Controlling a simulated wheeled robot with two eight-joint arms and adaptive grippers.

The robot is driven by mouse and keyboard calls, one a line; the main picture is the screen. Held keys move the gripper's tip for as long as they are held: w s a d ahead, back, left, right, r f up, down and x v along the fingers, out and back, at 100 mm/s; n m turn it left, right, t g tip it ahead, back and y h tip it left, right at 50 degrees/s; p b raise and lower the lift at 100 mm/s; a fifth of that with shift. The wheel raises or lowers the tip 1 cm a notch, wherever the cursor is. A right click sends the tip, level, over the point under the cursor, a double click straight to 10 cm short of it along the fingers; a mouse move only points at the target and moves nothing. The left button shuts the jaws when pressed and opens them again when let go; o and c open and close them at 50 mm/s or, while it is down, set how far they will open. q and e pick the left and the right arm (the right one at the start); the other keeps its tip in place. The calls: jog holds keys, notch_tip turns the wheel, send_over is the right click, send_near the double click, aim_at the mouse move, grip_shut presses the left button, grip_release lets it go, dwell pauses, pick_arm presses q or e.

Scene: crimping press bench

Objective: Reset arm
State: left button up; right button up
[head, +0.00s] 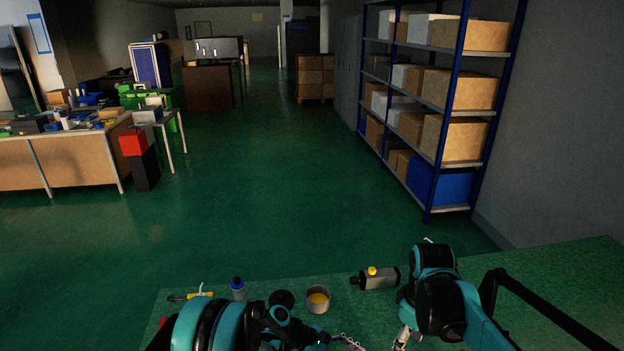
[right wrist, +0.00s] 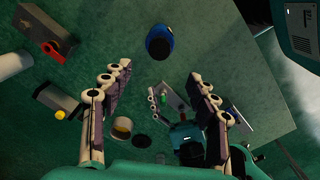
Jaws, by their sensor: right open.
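My right gripper (head: 402,338) is low over the bench's near side in the head view, below its teal and black wrist. In the right wrist view its two grey fingers stand wide apart, and the right gripper (right wrist: 159,76) is open with nothing between the fingers. My left gripper (head: 346,342) is at the bottom edge of the head view, left of the right one and partly cut off. Its teal and black arm comes in from the lower left. Whether its fingers are open cannot be made out.
The bench's right side is clear. A shelf of boxes (head: 445,140) stands beyond.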

pick_arm(q)
jog(key=s+a+r+m+t+y, duration=0.2)
jog(key=a+r+m+t+y, duration=0.35)
jog(key=a+r, duration=0.75)
jog(key=s+a+r+m+t+y, duration=0.1)
jog(key=s+a+m+t+y, duration=0.1)
jog(key=a, duration=0.6)
jog(key=s+a+r+m+t+y, duration=0.2)
jog(key=s+a+m+t+y, duration=0.1)
jog(key=s+a+m, duration=0.4)
jog(key=shift+s+a+r+y+b, duration=0.3)
jog(key=shift+s+a+y+b, duration=0.2)
jog(key=shift+s, duration=0.6)
pick_arm(e)
jog(key=s+a+m+t, duration=0.3)
jog(key=s+m+t, duration=0.4)
jog(key=s+m, duration=0.1)
jog(key=shift+s+a+f, duration=0.15)
jog(key=shift+s+a, duration=0.25)
jog(key=shift+s, duration=0.5)
